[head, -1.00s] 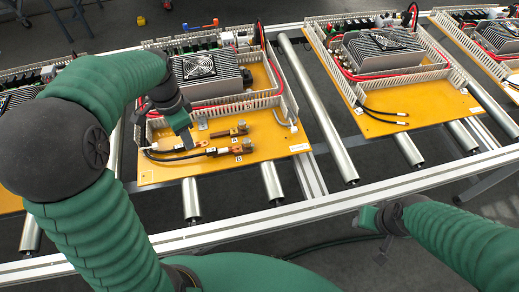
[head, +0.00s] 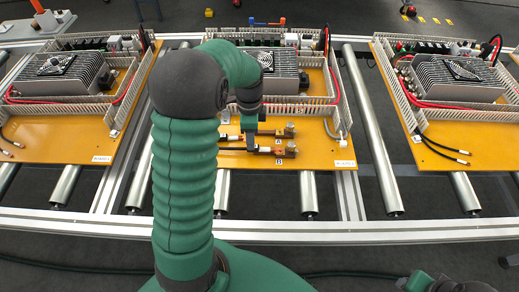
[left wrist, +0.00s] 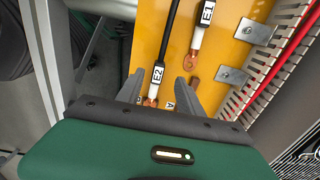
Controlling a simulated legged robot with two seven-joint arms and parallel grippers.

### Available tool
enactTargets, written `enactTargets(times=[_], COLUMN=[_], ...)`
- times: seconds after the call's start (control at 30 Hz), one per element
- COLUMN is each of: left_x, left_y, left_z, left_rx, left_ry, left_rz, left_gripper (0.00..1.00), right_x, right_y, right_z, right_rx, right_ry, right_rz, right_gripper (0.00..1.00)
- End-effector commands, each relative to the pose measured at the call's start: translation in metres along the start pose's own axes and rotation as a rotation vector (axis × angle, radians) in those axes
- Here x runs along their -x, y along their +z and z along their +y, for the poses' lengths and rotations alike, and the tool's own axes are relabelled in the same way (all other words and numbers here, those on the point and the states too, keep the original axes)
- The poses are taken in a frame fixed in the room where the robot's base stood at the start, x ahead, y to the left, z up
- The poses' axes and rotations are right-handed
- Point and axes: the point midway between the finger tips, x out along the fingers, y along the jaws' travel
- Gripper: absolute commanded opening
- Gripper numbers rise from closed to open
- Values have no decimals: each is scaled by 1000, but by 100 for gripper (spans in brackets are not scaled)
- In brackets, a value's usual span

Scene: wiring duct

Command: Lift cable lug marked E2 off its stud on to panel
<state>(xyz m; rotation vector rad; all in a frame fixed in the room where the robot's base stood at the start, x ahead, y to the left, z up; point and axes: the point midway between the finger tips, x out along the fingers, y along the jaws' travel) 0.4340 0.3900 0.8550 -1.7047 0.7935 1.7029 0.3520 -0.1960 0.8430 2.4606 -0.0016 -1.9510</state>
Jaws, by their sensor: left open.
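The cable lug marked E2 (left wrist: 158,75) has a white sleeve on a black cable in the left wrist view. Its copper end (left wrist: 151,101) is partly hidden by my gripper. My left gripper (left wrist: 160,83) is open, with a finger on either side of the E2 sleeve; I cannot tell whether they touch it. In the head view my left gripper (head: 250,138) is over the front of the yellow panel (head: 320,152), hiding part of the cables. Two stud blocks, at A (head: 289,131) and at B (head: 291,150), stand there. My right gripper (head: 420,283) is low right, its jaws unclear.
A second sleeved cable (left wrist: 207,14) ends in a bare copper lug (left wrist: 190,61) on the panel, right of E2. Metal brackets (left wrist: 234,76) and a slotted duct wall (left wrist: 268,75) stand beyond it. A finned heat sink (head: 283,73) is behind. Other panels flank this one on rollers.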

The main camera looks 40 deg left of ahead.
Motion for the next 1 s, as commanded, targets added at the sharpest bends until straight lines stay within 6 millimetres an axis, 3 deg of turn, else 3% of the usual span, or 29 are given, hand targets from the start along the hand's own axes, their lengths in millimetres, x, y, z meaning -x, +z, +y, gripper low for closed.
enactTargets(times=[0.1, 0.2, 0.47, 0.8, 1.0], left_x=[-26, -41, -45, -45, -45], left_y=[-1, -1, -1, -1, -1], left_z=[2, 2, 1, 1, 1], left_rx=[-1, 0, 0, 0, 0], left_ry=[5, 4, 0, 1, 1], left_rz=[-1, -2, -1, -1, -1], left_gripper=[44, 44, 44, 0, 0], right_x=[-8, -10, -9, -9, -9], right_y=[2, 2, 2, 2, 2], right_z=[0, 0, 0, 0, 0], right_rx=[0, 0, 0, 0, 0], right_ry=[0, 0, 0, 0, 0], right_rz=[0, 0, 0, 0, 0], right_gripper=[43, 43, 43, 43, 43])
